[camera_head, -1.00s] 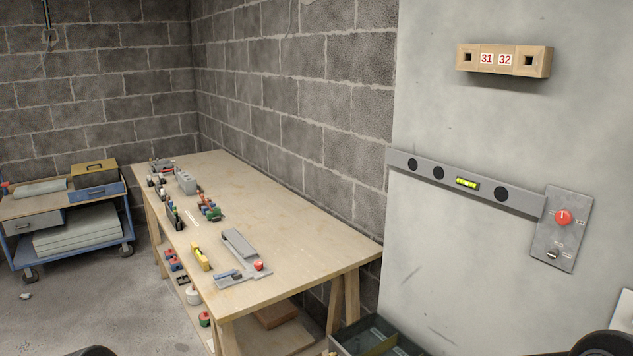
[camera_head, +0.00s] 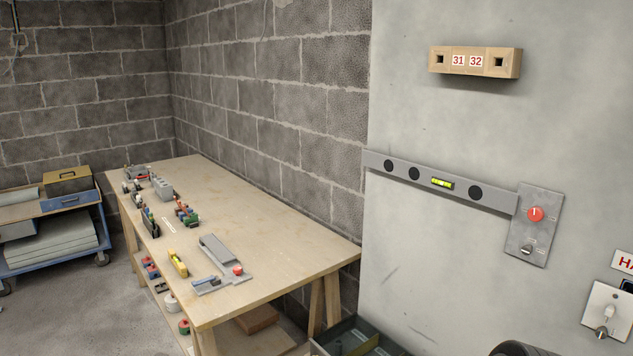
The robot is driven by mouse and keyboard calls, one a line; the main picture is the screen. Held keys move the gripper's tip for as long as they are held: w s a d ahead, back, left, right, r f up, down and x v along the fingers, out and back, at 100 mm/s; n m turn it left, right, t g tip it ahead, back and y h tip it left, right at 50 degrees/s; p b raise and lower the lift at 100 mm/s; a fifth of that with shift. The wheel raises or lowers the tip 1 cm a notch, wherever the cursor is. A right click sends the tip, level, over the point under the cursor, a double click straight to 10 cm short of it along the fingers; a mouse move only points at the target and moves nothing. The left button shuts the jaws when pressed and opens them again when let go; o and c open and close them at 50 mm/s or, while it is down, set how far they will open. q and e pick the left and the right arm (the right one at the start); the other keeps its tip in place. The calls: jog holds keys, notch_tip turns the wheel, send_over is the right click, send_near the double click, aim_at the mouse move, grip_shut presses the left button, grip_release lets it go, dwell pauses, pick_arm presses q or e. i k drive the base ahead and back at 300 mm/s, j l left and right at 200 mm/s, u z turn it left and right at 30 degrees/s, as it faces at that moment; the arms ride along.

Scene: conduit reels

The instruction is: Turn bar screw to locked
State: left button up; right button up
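A grey metal plate (camera_head: 527,243) is on the pale wall at the right end of a grey level bar. It carries a red round knob (camera_head: 535,214) with a white mark and, below it, a small metal screw or switch (camera_head: 527,249); the small labels beside them are too small to read. Another light plate (camera_head: 606,312) with a small metal lever is at the lower right edge. I cannot tell which of these is the bar screw. Neither gripper's fingers are in view. A dark rounded part at the bottom right seems to be mine.
A grey level (camera_head: 440,183) with a yellow vial lies along the wall. A wooden block (camera_head: 475,62) marked 31 and 32 is above it. A wooden workbench (camera_head: 300,256) with several tools stands left, a blue trolley (camera_head: 75,247) at far left, and a dark crate (camera_head: 365,322) on the floor.

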aim_at(528, 249)
jog(key=z, duration=1.25)
